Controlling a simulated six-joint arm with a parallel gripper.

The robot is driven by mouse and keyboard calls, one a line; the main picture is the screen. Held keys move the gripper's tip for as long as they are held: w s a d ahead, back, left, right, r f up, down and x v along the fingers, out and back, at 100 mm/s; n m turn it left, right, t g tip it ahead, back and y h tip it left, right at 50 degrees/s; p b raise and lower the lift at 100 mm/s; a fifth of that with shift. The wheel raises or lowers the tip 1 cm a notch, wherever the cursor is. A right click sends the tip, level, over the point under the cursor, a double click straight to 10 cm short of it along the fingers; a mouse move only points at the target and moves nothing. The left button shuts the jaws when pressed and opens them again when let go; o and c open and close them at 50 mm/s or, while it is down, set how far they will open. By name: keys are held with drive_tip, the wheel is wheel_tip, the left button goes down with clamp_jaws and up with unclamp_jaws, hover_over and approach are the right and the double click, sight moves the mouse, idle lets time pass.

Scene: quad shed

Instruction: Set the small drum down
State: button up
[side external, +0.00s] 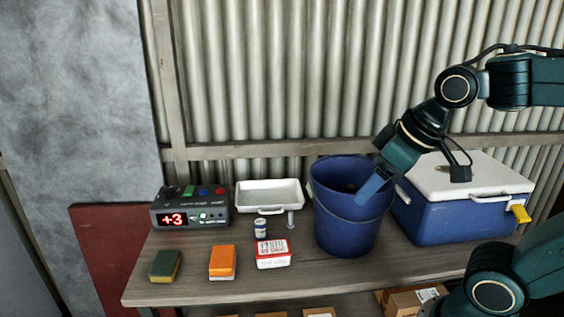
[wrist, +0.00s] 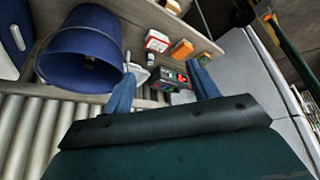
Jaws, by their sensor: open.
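No thing here can be told for certain as the small drum. A small white and blue cylinder (side external: 260,228) stands upright on the bench between the white tray and the red-and-white box. A dark thing (side external: 351,187) lies inside the blue bucket (side external: 346,225); its shape is unclear, and it also shows in the wrist view (wrist: 89,62). My gripper (wrist: 163,88) is open, its two blue fingers wide apart with nothing held between them. In the side view one finger overlaps the bucket's right rim; I cannot tell whether they touch.
A blue cooler with a white lid (side external: 468,176) stands right of the bucket. A white tray (side external: 269,194), a counter box (side external: 190,210) reading +3, a green sponge (side external: 166,265), an orange block (side external: 222,262) and a red-and-white box (side external: 272,254) share the bench (side external: 200,292). A corrugated wall stands behind.

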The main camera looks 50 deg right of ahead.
drive_tip(key=s, duration=0.4)
drive_tip(key=shift+s+a+f, duration=0.1)
drive_tip(key=shift+f, duration=0.3)
